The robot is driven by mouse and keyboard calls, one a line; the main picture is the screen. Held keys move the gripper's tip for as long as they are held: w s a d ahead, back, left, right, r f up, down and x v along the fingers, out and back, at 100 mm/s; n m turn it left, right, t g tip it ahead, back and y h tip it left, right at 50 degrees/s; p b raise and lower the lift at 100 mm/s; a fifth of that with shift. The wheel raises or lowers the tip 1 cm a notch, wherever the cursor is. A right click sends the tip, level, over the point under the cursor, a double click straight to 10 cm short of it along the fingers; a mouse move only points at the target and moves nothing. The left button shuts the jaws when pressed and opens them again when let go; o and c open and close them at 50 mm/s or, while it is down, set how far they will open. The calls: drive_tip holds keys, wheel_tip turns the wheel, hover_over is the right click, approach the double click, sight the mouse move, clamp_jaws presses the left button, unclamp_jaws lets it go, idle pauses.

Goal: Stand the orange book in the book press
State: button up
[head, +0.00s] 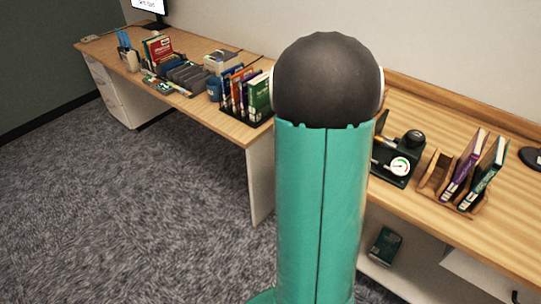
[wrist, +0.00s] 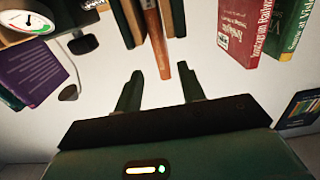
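My gripper (wrist: 160,80) shows in the wrist view with its two green fingers apart and nothing seen held between them. A narrow orange-brown upright strip (wrist: 156,42), perhaps the orange book's spine, lies just beyond and between the fingertips; I cannot tell whether anything touches it. In the head view a thin orange spine (head: 236,92) shows in the row of books on the left desk. A black device with a white round dial (head: 399,166), possibly the book press, stands on the right desk; a similar dial (wrist: 30,20) is at the wrist view's upper left. The gripper is hidden in the head view.
A wooden rack (head: 436,176) holds a purple book (head: 463,168) and a green book (head: 486,172). A dark green book (head: 385,245) lies on the shelf below. In the wrist view a red book (wrist: 242,30) stands at the right. My arm blocks the head view's middle.

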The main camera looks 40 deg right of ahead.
drive_tip(key=w+a+r+n+t+y, duration=0.35)
drive_tip(key=w+a+t+y, duration=0.25)
drive_tip(key=w+a, duration=0.55)
drive_tip(key=w+a+r+n+t+y, duration=0.1)
drive_tip(key=w+a+n+y, duration=0.2)
drive_tip(key=a, duration=0.5)
drive_tip(key=w+a+r+n+t+y, duration=0.15)
drive_tip(key=a+y, duration=0.25)
drive_tip(key=a, duration=0.4)
drive_tip(key=s+a+r+n+g+y, duration=0.2)
drive_tip(key=s+a+n+g+y, duration=0.2)
drive_tip(key=s+a+n, duration=0.4)
drive_tip(key=s+a+g, duration=0.1)
drive_tip(key=s+a, duration=0.5)
drive_tip(key=a, duration=0.4)
drive_tip(key=shift+s+a+r+g+y, duration=0.25)
drive_tip(key=shift+s+g+y, duration=0.1)
drive_tip(key=shift+s+y, duration=0.05)
drive_tip(key=shift+d, duration=0.15)
